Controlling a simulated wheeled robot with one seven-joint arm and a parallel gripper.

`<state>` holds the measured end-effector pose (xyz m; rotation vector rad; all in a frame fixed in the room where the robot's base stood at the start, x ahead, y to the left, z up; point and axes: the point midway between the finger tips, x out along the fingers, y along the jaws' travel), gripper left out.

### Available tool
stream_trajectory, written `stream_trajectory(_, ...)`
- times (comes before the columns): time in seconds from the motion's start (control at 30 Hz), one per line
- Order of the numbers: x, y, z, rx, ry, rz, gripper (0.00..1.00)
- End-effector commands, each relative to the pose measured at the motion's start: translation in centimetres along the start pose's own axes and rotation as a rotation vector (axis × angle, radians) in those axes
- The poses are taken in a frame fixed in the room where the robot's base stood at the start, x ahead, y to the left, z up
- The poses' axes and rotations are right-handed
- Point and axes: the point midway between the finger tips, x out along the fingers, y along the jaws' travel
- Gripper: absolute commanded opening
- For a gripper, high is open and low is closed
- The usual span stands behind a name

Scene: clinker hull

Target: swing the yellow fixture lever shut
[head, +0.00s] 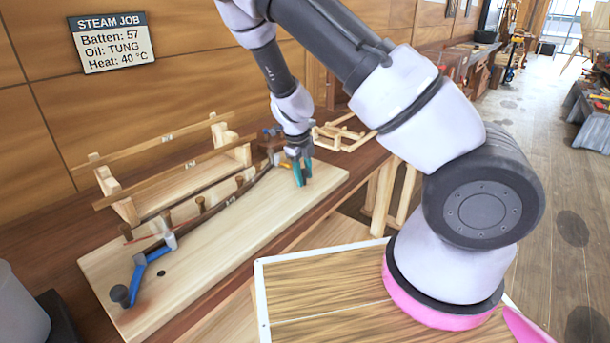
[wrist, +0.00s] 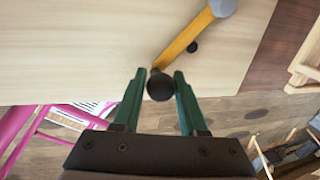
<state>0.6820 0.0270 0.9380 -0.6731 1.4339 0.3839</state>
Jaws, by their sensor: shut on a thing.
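The yellow fixture lever (wrist: 186,40) shows in the wrist view, running from a grey pivot (wrist: 222,7) at the top down to a black knob (wrist: 159,86). My gripper (wrist: 160,80) has its green fingers on either side of the knob and is shut on it. In the head view my gripper (head: 302,172) is at the far right end of the pale fixture board (head: 225,235), and it hides most of the yellow lever there. A blue lever (head: 140,277) with a dark knob is at the board's near left end. A dark bent batten (head: 225,200) runs between the two ends.
Wooden pegs (head: 200,204) stand along the batten. A wooden rack (head: 125,205) stands behind, against the panelled wall. A light wooden frame (head: 345,132) lies beyond the board's right end. A wood-topped surface (head: 320,290) edged in white is in front. The board's front right is bare.

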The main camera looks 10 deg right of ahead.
Motion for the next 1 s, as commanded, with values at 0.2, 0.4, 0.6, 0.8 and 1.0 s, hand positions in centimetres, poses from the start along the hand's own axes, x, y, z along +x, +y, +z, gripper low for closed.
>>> stream_trajectory(0.2, 0.0, 0.3, 0.2, -0.002, -0.003, 0.004, 0.00)
stream_trajectory(0.4, 0.0, 0.2, 0.1, -0.002, -0.002, 0.003, 0.71)
stream_trajectory(0.6, -0.1, 0.1, 0.1, -0.002, -0.002, 0.002, 0.71)
stream_trajectory(0.8, -2.2, 0.2, 0.2, -0.004, -0.005, 0.002, 0.71)
stream_trajectory(1.0, -6.4, 0.3, 0.3, -0.005, -0.006, 0.002, 0.71)
